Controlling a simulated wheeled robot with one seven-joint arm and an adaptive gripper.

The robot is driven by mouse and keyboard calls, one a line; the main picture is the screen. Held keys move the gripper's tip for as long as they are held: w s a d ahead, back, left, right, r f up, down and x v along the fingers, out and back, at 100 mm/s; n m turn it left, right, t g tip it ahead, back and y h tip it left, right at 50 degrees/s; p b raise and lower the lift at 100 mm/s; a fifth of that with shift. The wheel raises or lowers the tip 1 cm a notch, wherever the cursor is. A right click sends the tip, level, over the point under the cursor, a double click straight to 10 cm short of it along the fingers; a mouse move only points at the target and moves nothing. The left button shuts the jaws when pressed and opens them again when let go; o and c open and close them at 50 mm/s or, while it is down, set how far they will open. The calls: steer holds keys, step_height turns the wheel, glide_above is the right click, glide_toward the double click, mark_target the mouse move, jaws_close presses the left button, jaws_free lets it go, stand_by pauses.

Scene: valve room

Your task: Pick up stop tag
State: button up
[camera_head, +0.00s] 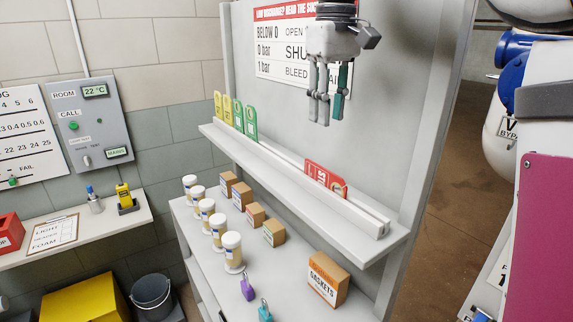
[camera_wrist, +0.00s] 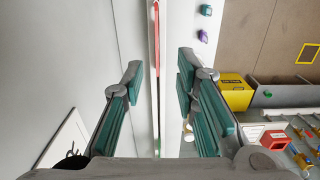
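A red stop tag (camera_head: 325,179) stands in the slot of the upper shelf's rack (camera_head: 372,219), toward the right end. Its white lettering is only partly readable, and I cannot tell whether a second red tag overlaps it. In the wrist view a thin red strip (camera_wrist: 156,35), likely the tag seen edge-on, lies ahead between the fingers. My gripper (camera_head: 326,118) hangs pointing down above the tag, apart from it. In the wrist view its teal-padded fingers (camera_wrist: 160,82) are spread with nothing between them.
Yellow (camera_head: 222,108) and green (camera_head: 244,119) tags stand at the rack's left end. A back panel with a sign (camera_head: 285,45) rises close behind. The lower shelf holds white jars (camera_head: 232,250), cardboard boxes (camera_head: 327,278) and padlocks (camera_head: 247,288). The rack's middle is clear.

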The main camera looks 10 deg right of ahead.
mark_target(323, 168)
steer(key=f+p, duration=0.1)
steer(key=f, duration=0.3)
steer(key=f+p, duration=0.1)
steer(key=f, duration=0.4)
steer(key=w+f+p, duration=0.1)
steer(key=f, duration=0.3)
steer(key=shift+w+f, duration=0.1)
steer(key=shift+f, duration=0.15)
jaws_close()
